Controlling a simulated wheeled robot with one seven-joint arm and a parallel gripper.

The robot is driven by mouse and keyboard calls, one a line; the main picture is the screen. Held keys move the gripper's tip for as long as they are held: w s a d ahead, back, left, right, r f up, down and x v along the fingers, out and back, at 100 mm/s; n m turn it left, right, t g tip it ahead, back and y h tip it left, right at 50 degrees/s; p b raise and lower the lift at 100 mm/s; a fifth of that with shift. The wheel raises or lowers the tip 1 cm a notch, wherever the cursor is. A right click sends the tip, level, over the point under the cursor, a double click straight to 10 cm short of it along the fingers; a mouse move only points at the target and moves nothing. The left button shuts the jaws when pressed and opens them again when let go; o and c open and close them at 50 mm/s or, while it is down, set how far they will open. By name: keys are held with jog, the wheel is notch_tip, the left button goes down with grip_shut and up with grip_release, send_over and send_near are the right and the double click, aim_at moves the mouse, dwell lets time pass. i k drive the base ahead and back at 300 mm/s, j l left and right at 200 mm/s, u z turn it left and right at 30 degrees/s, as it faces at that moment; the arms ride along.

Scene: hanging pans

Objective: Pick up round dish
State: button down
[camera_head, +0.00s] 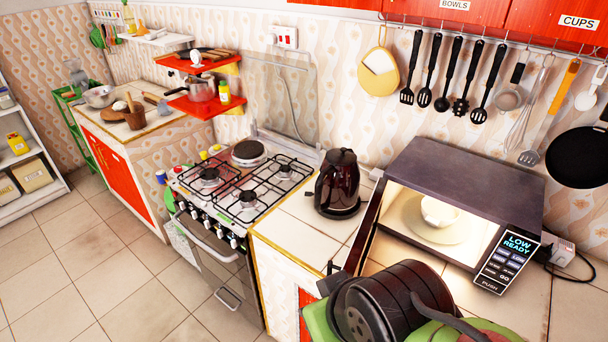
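A small white round bowl (439,210) sits inside the lit microwave (462,180) at the right. It rests over a flat pale round plate (412,217) on the microwave floor. The microwave's front is open to view. I cannot tell whether the round dish is the bowl or the plate. My gripper does not show clearly in this view.
Dark ridged round shapes (390,300) with green parts around them fill the bottom right and hide some counter. A dark kettle (338,185) stands left of the microwave, beside the gas stove (245,185). Utensils and a black pan (578,157) hang above. Floor at left is clear.

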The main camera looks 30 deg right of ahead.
aim_at(438, 214)
jog(key=i+z, duration=0.1)
jog(key=z, duration=0.3)
jog(key=i+j+z, duration=0.1)
jog(key=z, duration=0.3)
jog(key=i+j+z, duration=0.1)
jog(key=z, duration=0.3)
jog(key=j+z, duration=0.25)
jog(key=z, duration=0.15)
jog(key=i+j, duration=0.05)
